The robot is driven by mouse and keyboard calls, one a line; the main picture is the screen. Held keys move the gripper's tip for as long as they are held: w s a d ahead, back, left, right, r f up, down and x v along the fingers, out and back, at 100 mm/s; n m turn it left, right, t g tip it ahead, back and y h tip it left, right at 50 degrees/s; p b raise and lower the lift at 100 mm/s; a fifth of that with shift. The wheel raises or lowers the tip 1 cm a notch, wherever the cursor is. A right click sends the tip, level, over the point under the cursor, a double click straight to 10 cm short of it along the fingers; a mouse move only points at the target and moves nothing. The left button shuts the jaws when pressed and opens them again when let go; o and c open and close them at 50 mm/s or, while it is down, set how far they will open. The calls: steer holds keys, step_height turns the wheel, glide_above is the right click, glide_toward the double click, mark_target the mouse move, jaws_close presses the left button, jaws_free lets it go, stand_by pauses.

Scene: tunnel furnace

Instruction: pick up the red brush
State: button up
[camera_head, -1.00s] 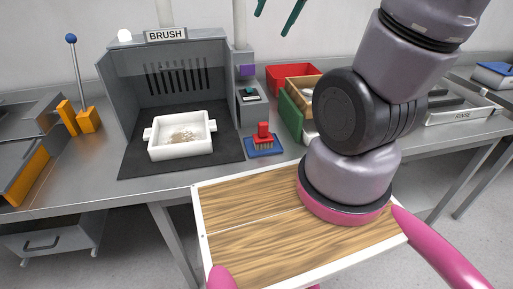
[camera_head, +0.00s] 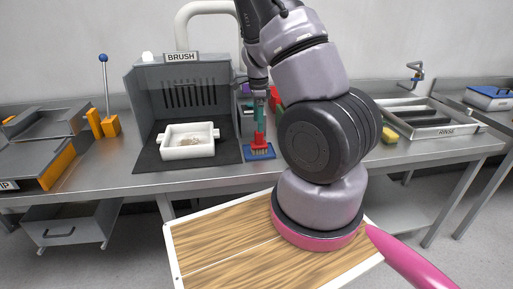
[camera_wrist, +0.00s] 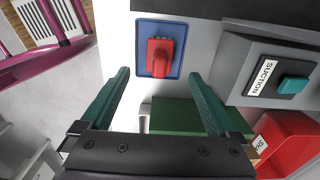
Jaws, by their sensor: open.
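In the wrist view the red brush (camera_wrist: 159,58) on the blue tray (camera_wrist: 142,27) appears beyond and between my fingertips. My gripper (camera_head: 259,116) points down over the brush in the head view, its green fingers close to the handle. In the wrist view my gripper (camera_wrist: 164,75) is open, with a finger on either side of the brush. I cannot tell whether the fingers overlap the handle in height.
The grey booth (camera_head: 185,80) labelled BRUSH holds a white dish (camera_head: 188,140) on a dark mat. A grey box with a SUCTION label and teal button (camera_wrist: 292,84) stands close right of the brush. Green and red bins (camera_wrist: 292,145) lie near my gripper. A rinse basin (camera_head: 440,117) is farther right.

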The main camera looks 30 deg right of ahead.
mark_target(259, 143)
step_height(259, 143, down, 9)
steer(key=shift+s+d+r, duration=0.1)
steer(key=shift+d+r, duration=0.05)
steer(key=shift+r, duration=0.05)
jaws_close()
steer(key=shift+r, duration=5.05)
